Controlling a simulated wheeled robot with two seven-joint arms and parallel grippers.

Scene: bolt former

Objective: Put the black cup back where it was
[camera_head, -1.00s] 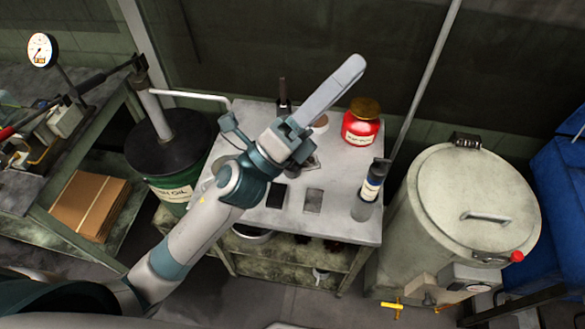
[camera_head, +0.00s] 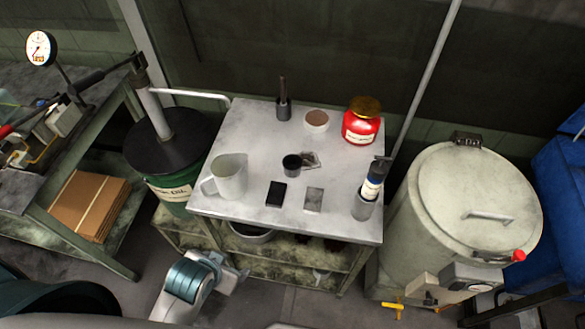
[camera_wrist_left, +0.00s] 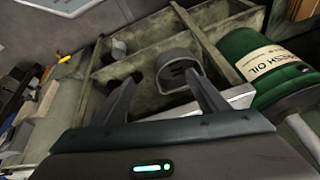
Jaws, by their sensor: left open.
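The small black cup (camera_head: 292,164) stands upright near the middle of the grey table top (camera_head: 250,133). It is beside a small grey patch or plate (camera_head: 311,160), apparently at its left edge. My left gripper (camera_head: 238,273) is low in front of the table, below its top and well away from the cup. In the left wrist view my left gripper's two fingers (camera_wrist_left: 165,97) are spread with nothing between them. The cup is not visible in that view. My right gripper is in neither view.
The table also holds a white pitcher (camera_head: 229,176), a black block (camera_head: 276,193), a grey block (camera_head: 313,199), a round tub (camera_head: 316,121), a red jar (camera_head: 361,122), a bottle in a clear holder (camera_head: 371,187) and a dark rod holder (camera_head: 284,108). A green oil drum (camera_wrist_left: 262,65) stands beside it.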

